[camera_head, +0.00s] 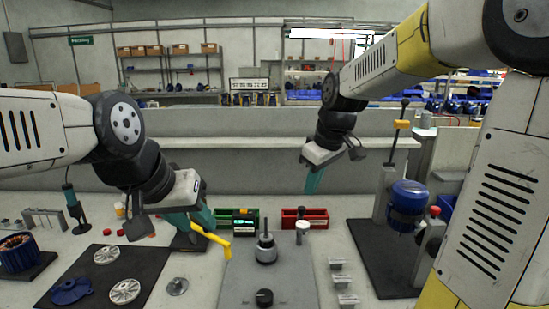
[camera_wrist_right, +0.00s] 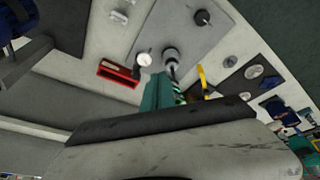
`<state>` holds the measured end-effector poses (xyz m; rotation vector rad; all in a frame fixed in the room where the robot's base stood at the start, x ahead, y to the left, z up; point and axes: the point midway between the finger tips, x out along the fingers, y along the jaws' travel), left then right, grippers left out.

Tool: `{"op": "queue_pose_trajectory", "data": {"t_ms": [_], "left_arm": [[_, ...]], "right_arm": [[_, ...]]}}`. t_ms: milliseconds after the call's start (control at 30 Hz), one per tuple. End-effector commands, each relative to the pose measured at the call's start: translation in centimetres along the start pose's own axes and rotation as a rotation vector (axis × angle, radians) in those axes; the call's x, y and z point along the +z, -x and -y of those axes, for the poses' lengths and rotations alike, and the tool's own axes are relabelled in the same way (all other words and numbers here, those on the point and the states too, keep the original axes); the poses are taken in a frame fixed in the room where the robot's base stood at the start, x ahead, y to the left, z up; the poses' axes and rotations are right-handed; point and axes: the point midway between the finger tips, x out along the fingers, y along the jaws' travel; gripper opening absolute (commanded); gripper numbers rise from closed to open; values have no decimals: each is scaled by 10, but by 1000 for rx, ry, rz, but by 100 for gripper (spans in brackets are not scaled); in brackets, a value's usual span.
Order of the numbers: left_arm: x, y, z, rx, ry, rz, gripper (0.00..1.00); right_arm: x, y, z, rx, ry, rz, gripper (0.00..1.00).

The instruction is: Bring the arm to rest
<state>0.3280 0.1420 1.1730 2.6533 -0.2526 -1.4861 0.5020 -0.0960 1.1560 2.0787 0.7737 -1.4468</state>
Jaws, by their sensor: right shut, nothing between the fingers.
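My right gripper (camera_head: 314,182) hangs in the air above the back of the bench, at the right of centre. Its teal fingers are together with nothing between them; they also show in the right wrist view (camera_wrist_right: 160,92). My left gripper (camera_head: 198,222) is low over the bench, left of centre, pointing down. A bent yellow piece (camera_head: 212,241) shows right at its teal fingers; I cannot tell whether they grip it.
A grey plate (camera_head: 240,285) with a dark spindle (camera_head: 266,248) stands in the middle. Green (camera_head: 226,214) and red (camera_head: 315,219) bins are behind it. A blue motor (camera_head: 407,203) on a stand is at right. A dark mat (camera_head: 140,262) with discs lies at left.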

Motion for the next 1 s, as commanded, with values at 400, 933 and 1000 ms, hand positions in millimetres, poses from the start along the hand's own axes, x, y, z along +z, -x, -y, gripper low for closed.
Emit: {"op": "queue_pose_trajectory", "data": {"t_ms": [400, 933, 1000], "left_arm": [[0, 0, 0, 0, 0, 0, 36], [0, 0, 0, 0, 0, 0, 36], [0, 0, 0, 0, 0, 0, 36]], "right_arm": [[116, 71, 68, 104, -552, -189, 0], [142, 72, 86, 82, -699, -251, 0], [142, 72, 86, 83, -698, -251, 0]]}}
